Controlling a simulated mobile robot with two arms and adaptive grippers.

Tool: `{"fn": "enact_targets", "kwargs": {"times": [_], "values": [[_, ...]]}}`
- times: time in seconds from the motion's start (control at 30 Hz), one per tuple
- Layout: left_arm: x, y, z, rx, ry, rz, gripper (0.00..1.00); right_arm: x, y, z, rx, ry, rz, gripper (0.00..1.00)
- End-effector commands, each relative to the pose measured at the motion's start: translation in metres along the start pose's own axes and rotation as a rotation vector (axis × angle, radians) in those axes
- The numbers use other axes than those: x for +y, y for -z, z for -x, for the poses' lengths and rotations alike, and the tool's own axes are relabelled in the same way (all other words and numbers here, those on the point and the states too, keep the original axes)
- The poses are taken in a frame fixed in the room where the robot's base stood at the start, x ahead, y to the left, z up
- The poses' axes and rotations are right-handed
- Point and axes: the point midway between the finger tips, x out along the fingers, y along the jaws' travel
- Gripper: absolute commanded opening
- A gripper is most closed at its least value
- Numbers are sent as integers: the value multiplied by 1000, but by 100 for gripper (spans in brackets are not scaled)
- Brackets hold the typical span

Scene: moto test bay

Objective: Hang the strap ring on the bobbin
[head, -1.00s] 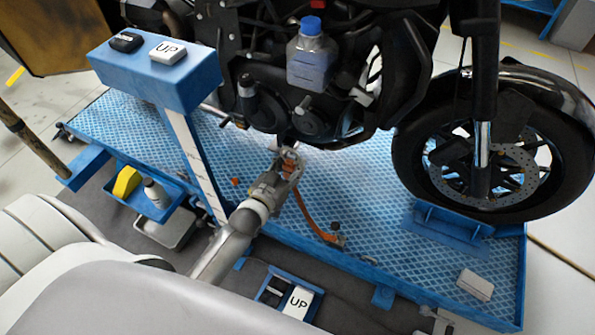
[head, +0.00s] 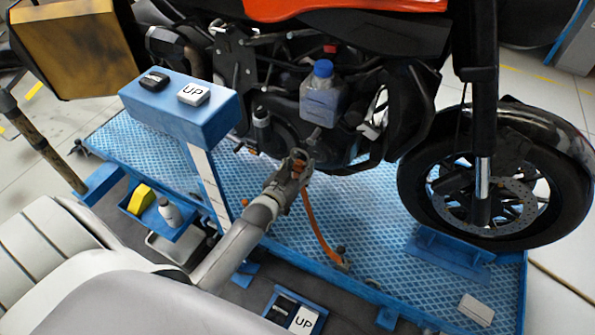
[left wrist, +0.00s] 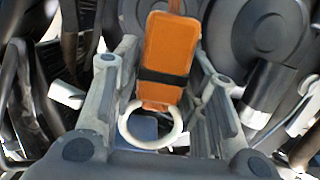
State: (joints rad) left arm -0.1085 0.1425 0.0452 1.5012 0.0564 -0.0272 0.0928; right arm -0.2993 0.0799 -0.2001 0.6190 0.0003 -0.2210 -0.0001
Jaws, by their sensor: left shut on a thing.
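My left gripper (head: 298,165) is in front of the motorcycle's lower engine, above the blue platform. In the left wrist view, the pale strap ring (left wrist: 126,130) sits between its two fingers, with the orange strap end (left wrist: 168,50) and its black band beyond it. The gripper is shut on the strap ring. The orange strap (head: 318,235) hangs from the gripper down to a small fitting on the platform. I cannot tell which part of the motorcycle is the bobbin. My right gripper is not in view.
The motorcycle's front wheel (head: 490,185) stands at the right on the blue platform (head: 385,225). A blue post box (head: 180,112) with an UP button stands left of the gripper. A blue-capped bottle (head: 322,100) is on the engine above. A small tray (head: 150,225) hangs lower left.

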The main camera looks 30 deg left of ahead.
Motion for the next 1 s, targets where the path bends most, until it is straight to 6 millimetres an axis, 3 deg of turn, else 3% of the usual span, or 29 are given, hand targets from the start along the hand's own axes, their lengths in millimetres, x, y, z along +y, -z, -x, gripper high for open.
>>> {"fn": "enact_targets", "kwargs": {"times": [1.0], "values": [[0,5,-62,2,0,-1,12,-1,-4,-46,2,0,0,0]]}}
